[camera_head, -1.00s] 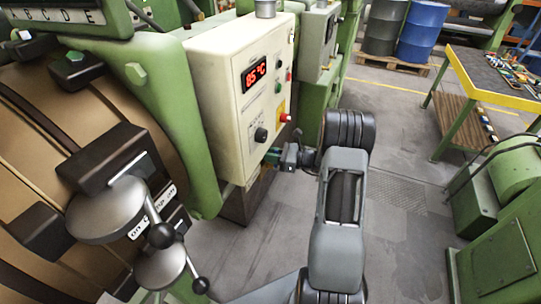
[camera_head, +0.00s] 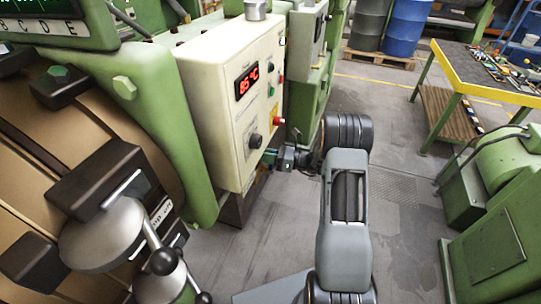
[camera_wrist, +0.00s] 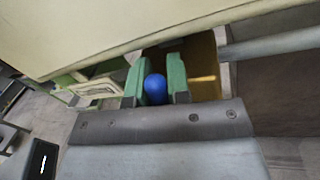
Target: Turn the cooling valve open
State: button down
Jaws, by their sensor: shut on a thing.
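A blue rounded handle end (camera_wrist: 155,88) sits between the two green finger pads of my gripper (camera_wrist: 159,76) in the wrist view. My gripper is shut on it. In the head view my gripper (camera_head: 270,158) is beside the lower right edge of the cream control box (camera_head: 232,140), below its knobs. The blue handle and the valve body are hidden there. The box's red display (camera_head: 247,82) reads 85 °C.
A large green machine with a brown drum (camera_head: 110,130) and a ball-ended lever (camera_head: 163,262) fills the left. A workbench with a yellow edge (camera_head: 470,80) and a green machine (camera_head: 490,240) stand right. Grey floor (camera_head: 400,170) lies open between.

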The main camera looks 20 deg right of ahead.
jog(key=c, duration=1.1)
grip_release()
jog(key=b+v, duration=0.3)
jog(key=v, duration=1)
jog(key=shift+s+d, duration=0.1)
jog(key=shift+d, duration=0.2)
